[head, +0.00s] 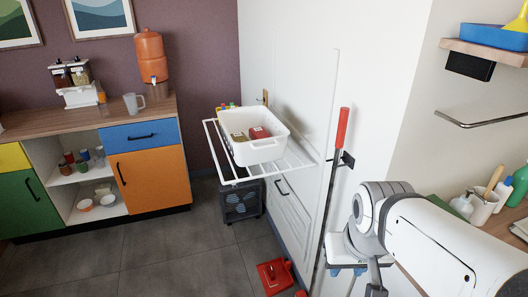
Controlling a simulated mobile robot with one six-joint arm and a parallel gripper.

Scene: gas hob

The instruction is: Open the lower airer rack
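The lower airer rack (293,208) is a white slatted frame folded up nearly flat against the white wall panel. A dark handle (281,186) shows near its top. The upper rack (222,171) is folded out level above it and hides part of the view there. My arm comes in from the right, its wrist bent down in front of the wall. A dark part at its end, seemingly my gripper (376,287), runs to the bottom edge, to the right of the lower rack and apart from it. Its fingertips do not show clearly.
A white tub (263,150) with packets sits on the upper rack. A dark box (240,202) stands on the floor beyond it. A red-handled pole (342,130) stands by the wall, between rack and arm. A red item (274,275) lies on the floor. The floor at left is clear.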

